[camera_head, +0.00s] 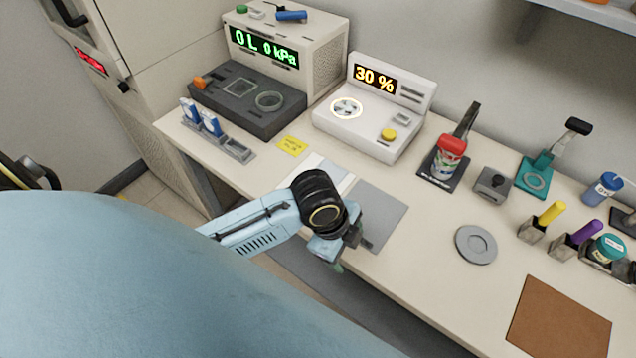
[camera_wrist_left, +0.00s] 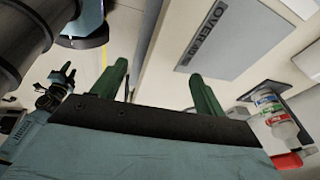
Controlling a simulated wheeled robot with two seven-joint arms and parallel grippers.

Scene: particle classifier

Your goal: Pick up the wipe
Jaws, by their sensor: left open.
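A pale white sheet (camera_head: 322,172), which looks like the wipe, lies flat on the bench left of a grey mat (camera_head: 382,212). My left arm partly covers the sheet's near side. My left gripper (camera_head: 350,256) is at the bench's front edge, near the mat, apart from the sheet. In the left wrist view its two green fingers (camera_wrist_left: 160,88) are spread with nothing between them. The lettered grey mat (camera_wrist_left: 238,35) shows there beyond the fingers. What looks like my right gripper (camera_wrist_left: 64,76) is small at the left of that view; its opening is unclear.
A white device reading 30 % (camera_head: 372,120) and a dark-based device (camera_head: 245,98) stand behind the sheet. A red-capped bottle (camera_head: 447,160) stands right of them. A grey disc (camera_head: 476,244) and brown mat (camera_head: 560,318) lie right. Bench between mat and disc is clear.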

